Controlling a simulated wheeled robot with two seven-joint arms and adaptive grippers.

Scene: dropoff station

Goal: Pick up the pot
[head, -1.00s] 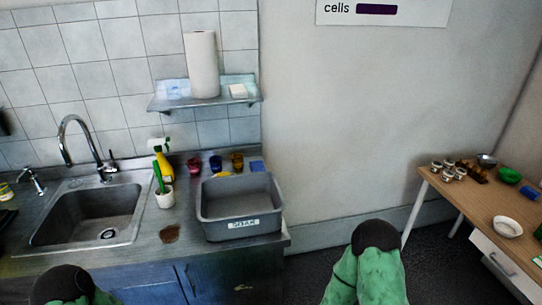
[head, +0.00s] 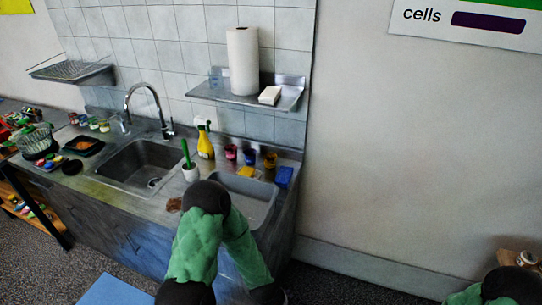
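A small white pot (head: 191,173) with an upright green thing in it stands on the counter right of the sink. A dark round pot-like vessel (head: 36,152) with a wire basket in or on it sits at the far left; I cannot tell which one the task means. My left arm, green-sleeved with black joints, rises in front of the counter and covers part of the grey tub (head: 262,189). Only a little of my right arm shows at the lower right. Neither gripper is in view.
The sink (head: 145,166) is in the counter's middle. A yellow spray bottle (head: 205,143), several coloured cups, and a blue sponge (head: 284,176) line the back. A black tray (head: 83,144) lies left. A shelf (head: 245,94) holds a paper towel roll (head: 242,60).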

